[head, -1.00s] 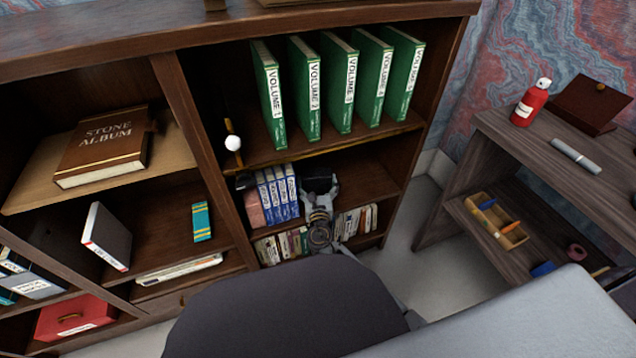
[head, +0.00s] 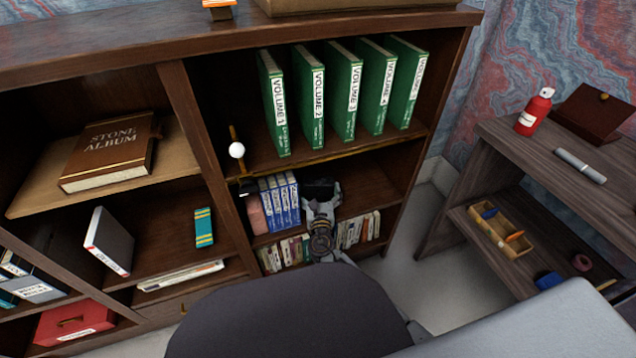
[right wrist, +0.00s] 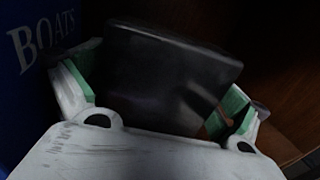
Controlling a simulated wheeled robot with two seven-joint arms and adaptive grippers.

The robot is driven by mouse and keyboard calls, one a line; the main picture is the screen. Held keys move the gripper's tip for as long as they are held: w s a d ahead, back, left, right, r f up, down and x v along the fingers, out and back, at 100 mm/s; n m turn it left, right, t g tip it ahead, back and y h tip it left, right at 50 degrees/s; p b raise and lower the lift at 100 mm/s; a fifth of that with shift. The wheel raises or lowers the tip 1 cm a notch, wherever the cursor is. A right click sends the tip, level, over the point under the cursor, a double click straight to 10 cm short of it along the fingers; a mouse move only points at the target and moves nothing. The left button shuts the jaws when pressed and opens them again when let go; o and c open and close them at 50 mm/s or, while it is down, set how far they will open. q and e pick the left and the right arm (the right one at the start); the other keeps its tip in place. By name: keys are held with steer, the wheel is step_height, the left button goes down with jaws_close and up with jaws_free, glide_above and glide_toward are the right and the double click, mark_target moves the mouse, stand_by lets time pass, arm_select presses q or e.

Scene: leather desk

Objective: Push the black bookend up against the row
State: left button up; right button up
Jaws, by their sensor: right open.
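The black bookend (head: 318,187) stands on the middle shelf of the right bookcase bay, just right of the row of blue books (head: 280,202). Any gap between them is too small to judge. My right gripper (head: 322,199) is at the bookend's front, with its fingers apart. In the right wrist view the bookend's dark plate (right wrist: 165,80) shows between the green-padded fingers (right wrist: 150,100). I cannot tell whether the pads touch it. A blue book marked BOATS (right wrist: 35,50) is close beside the left finger. My left gripper is not in view.
Green volumes (head: 343,90) stand on the shelf above. A lower shelf holds several small books (head: 360,230). The middle shelf (head: 370,188) is bare right of my gripper. A chair back (head: 285,310) is in front. A side desk (head: 510,165) stands at the right.

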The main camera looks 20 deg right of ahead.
steer(key=shift+r, duration=5)
